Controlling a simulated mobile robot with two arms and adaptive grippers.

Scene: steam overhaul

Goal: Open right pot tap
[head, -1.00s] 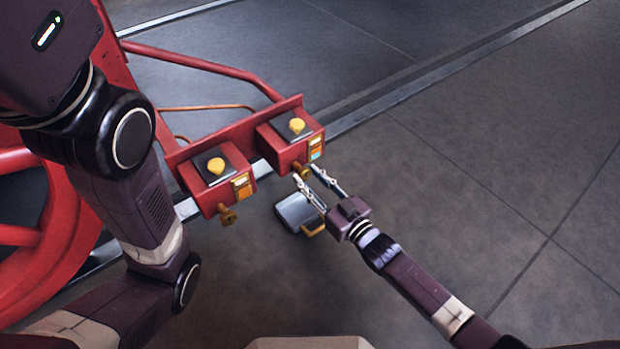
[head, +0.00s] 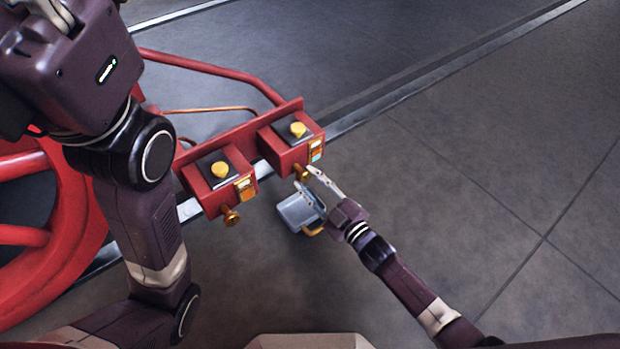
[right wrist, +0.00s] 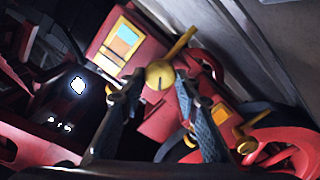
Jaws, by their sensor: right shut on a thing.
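The right pot is a red box (head: 287,147) with a yellow knob (head: 298,129) on its black lid and an orange and blue label. Its brass tap (head: 302,172) sticks out at the lower front. In the right wrist view the tap's round end (right wrist: 160,75) sits between my fingertips, with a yellow lever (right wrist: 181,42) pointing up and right. My right gripper (head: 305,179) is shut on this tap, one finger on each side; the fingers partly hide it in the head view. My left gripper is out of view; only its arm shows.
The left pot (head: 220,184) has its own brass tap (head: 231,216). A grey container (head: 293,212) with a brass handle (head: 312,231) sits below my right gripper. A red wheel (head: 70,235) is at the left. The floor at the right is clear.

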